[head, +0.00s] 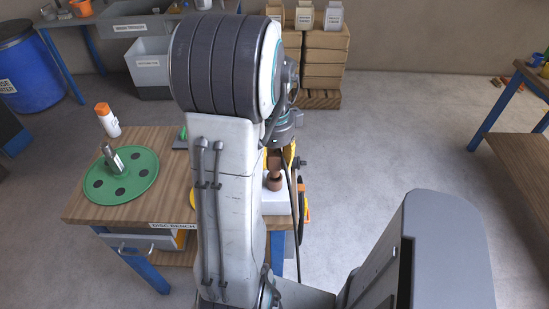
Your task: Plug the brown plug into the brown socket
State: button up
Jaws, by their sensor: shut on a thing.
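My gripper (287,156) is over the right end of the wooden bench (85,205), partly hidden behind my arm. It is shut on the brown plug (274,163), which shows as a brown piece below the wrist. The brown socket (274,182) stands on a white base (278,204) at the bench's right edge. The plug is close above the socket. I cannot tell whether they touch or line up.
A green disc (128,185) with dark holes and a metal part (112,158) lies on the bench's left. A white bottle with an orange cap (108,121) stands behind it. A dark cable (294,205) hangs near the socket. Open floor lies to the right.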

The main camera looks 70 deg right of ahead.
aim_at(275, 169)
jog(key=shift+f+b, duration=1.55)
jog(key=shift+f, duration=0.3)
jog(key=o, duration=1.3)
jog(key=shift+c, duration=0.2)
jog(key=shift+r, duration=0.15)
jog(key=r, duration=1.1)
jog(key=shift+a+r, duration=0.2)
jog(key=shift+r, duration=0.2)
